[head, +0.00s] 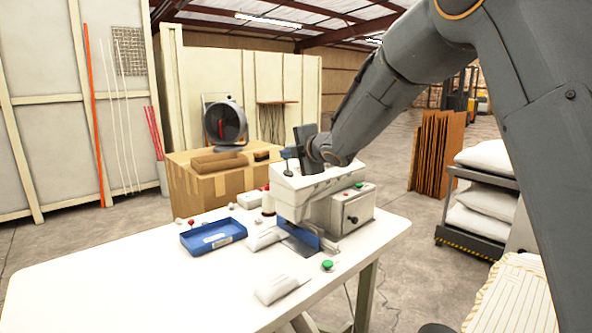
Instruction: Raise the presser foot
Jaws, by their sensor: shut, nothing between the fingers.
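The white sewing machine (300,186) stands on the white table (120,280), near its right back edge. A blue plate (300,238) lies under its head. The presser foot and its lever are too small or hidden to make out, so I cannot tell whether the foot is up or down. My arm reaches in from the upper right. My gripper (312,160) is at the top of the machine head, on its far side. It is shut with nothing held. Its fingertips are largely hidden, and I cannot tell whether they touch the machine.
A blue tray (213,236), a green button (327,265) and white folded pieces (278,288) are on the table. A cardboard box (215,183) with a fan (225,122) is behind. A pillow cart (485,190) stands right. The table's left part is clear.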

